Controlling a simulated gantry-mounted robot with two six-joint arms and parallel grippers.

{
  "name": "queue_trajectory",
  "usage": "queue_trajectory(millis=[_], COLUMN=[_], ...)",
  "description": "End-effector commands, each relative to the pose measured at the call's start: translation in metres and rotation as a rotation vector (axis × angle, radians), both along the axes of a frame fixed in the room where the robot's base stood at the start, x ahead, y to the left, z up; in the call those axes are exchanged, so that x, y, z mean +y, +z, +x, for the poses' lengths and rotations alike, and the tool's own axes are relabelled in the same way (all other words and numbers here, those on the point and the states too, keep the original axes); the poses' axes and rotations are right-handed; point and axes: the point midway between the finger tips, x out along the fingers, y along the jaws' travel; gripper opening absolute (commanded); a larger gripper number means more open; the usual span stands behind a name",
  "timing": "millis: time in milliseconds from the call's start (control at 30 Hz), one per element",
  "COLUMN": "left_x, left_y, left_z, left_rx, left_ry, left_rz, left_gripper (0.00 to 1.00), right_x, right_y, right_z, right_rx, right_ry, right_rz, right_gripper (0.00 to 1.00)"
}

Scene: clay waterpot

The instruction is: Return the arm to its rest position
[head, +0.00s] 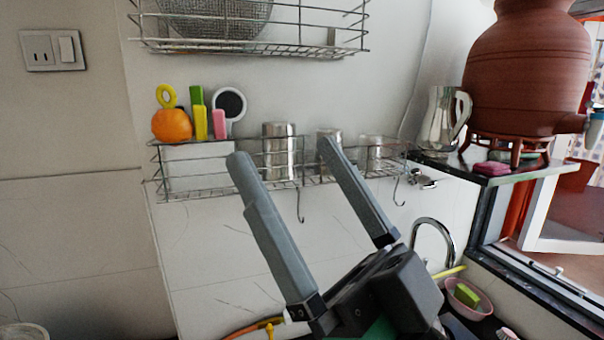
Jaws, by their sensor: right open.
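My right gripper (284,150) is in the lower middle of the head view, with its two long grey fingers pointing up and spread apart. Nothing is between the fingers. Its fingertips overlap the wire shelf in the picture; I cannot tell how far apart they are in depth. My left gripper is not in view. The clay waterpot (525,70) stands upright on a reddish stand (508,148) on the dark ledge at the upper right, apart from the gripper.
A steel jug (440,118) stands beside the pot. A tap (440,235) and a pink bowl (482,303) are at lower right.

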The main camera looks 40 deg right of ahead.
Motion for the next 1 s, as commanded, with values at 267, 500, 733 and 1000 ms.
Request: queue_trajectory(millis=[267, 500, 733, 1000], left_x=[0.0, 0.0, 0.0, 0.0], left_y=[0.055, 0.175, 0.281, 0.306], left_z=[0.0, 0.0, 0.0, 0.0], left_rx=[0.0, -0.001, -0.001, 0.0], left_ry=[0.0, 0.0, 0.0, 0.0], left_rz=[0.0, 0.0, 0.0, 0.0], left_gripper=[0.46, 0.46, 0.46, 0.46], right_x=[-0.001, -0.001, -0.001, -0.001], right_y=[0.055, 0.174, 0.28, 0.305], right_z=[0.001, 0.001, 0.001, 0.001], right_rx=[0.001, 0.0, 0.0, 0.001], right_ry=[-0.004, -0.006, -0.006, -0.006], right_rz=[-0.001, -0.001, -0.002, -0.002], right_gripper=[1.0, 1.0, 1.0, 1.0])
